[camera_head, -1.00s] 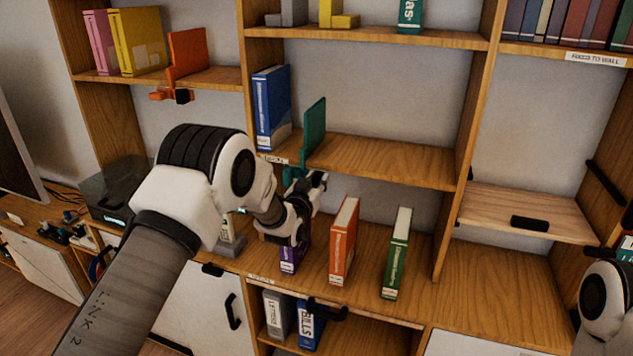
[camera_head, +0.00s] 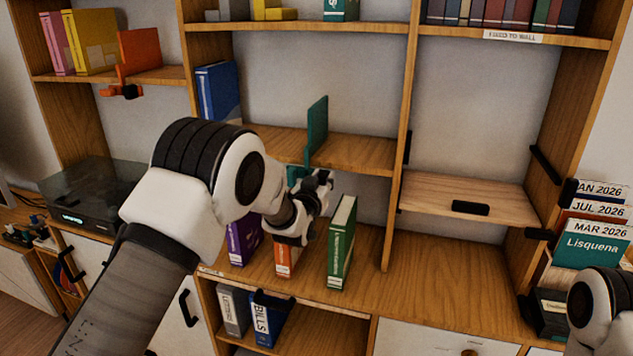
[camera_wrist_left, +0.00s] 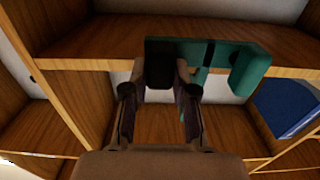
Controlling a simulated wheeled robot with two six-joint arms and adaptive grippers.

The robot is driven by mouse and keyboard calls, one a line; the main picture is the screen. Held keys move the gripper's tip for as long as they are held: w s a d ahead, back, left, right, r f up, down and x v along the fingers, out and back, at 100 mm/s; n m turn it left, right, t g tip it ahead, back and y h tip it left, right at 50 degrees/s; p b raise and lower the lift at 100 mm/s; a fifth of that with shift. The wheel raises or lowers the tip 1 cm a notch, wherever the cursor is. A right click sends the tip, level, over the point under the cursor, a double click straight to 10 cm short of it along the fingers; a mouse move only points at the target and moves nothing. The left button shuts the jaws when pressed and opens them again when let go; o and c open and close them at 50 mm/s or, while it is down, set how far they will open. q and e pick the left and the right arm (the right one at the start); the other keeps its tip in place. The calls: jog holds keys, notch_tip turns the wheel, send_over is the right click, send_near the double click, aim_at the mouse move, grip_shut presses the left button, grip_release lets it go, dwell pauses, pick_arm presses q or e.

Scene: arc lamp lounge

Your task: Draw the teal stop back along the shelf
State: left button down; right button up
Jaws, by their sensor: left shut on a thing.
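The teal stop (camera_head: 317,128) stands upright on the middle shelf (camera_head: 365,150), with a lower part hanging below the shelf's front edge. In the left wrist view the teal stop (camera_wrist_left: 245,68) spans the shelf edge just ahead of the fingers. My left gripper (camera_head: 318,182) is shut on the stop's lower part under the front edge; it also shows in the left wrist view (camera_wrist_left: 162,78). The fingers hide part of what they hold. A blue book (camera_head: 217,92) leans at the shelf's left end, with a clear gap between it and the stop. My right gripper is out of view.
Below the left gripper stand a purple book (camera_head: 243,238), an orange book (camera_head: 285,262) partly hidden, and a green book (camera_head: 342,243). An upright divider (camera_head: 401,140) closes the shelf on the right. An orange stop (camera_head: 139,52) stands on the left shelf.

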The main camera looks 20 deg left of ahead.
pick_arm(q)
jog(key=shift+d, duration=0.15)
jog(key=c, duration=0.9)
grip_release()
jog(key=shift+s, duration=0.1)
jog(key=s, duration=1.2)
jog(key=shift+a, duration=0.25)
